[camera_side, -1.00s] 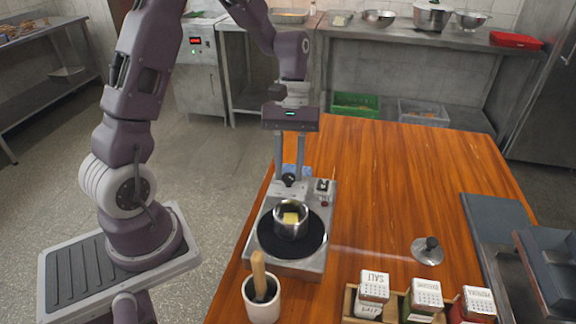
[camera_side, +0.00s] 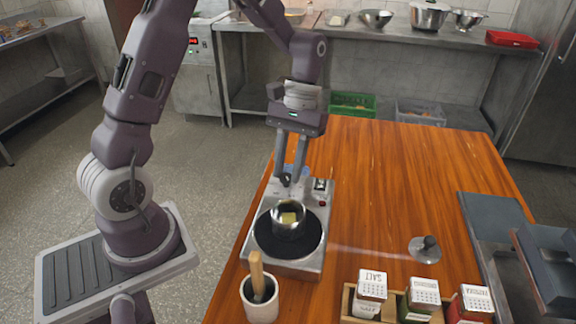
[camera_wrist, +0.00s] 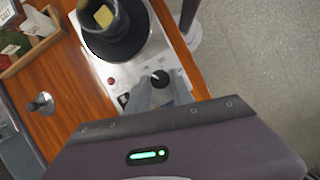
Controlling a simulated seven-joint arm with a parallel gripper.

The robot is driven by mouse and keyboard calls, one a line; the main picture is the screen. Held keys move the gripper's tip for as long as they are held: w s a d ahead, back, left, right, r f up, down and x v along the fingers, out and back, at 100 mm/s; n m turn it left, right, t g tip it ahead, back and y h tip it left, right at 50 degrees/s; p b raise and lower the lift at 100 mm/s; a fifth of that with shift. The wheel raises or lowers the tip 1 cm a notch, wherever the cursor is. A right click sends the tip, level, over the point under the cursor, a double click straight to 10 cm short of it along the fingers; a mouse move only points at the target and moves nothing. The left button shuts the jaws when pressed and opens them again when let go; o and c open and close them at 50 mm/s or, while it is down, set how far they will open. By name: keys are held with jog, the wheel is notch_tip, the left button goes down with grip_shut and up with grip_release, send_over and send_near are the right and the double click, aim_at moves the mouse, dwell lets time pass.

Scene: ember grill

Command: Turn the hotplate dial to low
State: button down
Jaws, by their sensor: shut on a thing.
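The hotplate (camera_side: 296,267) is a silver box with a black round plate, on the near left part of the wooden table. Its black dial (camera_side: 286,180) is on the far end panel; it also shows in the wrist view (camera_wrist: 159,78). My gripper (camera_side: 291,182) points down at that panel, its two fingers shut on the dial, one on either side in the wrist view (camera_wrist: 161,82). The dial's setting marks are too small to read. A small steel pot (camera_side: 288,229) with a yellow block (camera_side: 289,217) inside stands on the plate.
A white pot with a wooden-handled tool (camera_side: 261,306) stands in front of the hotplate. A lid (camera_side: 425,250) and a rack of spice tins (camera_side: 370,290) are to the right. The table's middle is clear.

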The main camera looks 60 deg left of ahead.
jog(key=c, duration=1.1)
grip_release()
jog(key=shift+c, duration=0.2)
jog(key=v, duration=0.7)
